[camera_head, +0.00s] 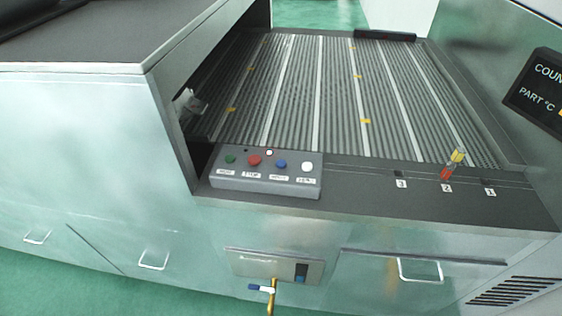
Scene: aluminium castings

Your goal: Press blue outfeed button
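The blue button (281,164) is on a grey control box (266,187) at the front edge of the machine. It stands between a red button (254,160) and a white button (307,167). A green button (230,159) is at the left end of the box. Labels sit below the buttons, too small to read surely. Nothing covers the blue button. My gripper is not in view.
A ribbed conveyor bed (340,95) with several yellow marks lies behind the box. A red and yellow piece (452,164) stands near label 2 to the right. A dark display (540,90) is at the right edge. A valve with a blue handle (262,288) juts out below.

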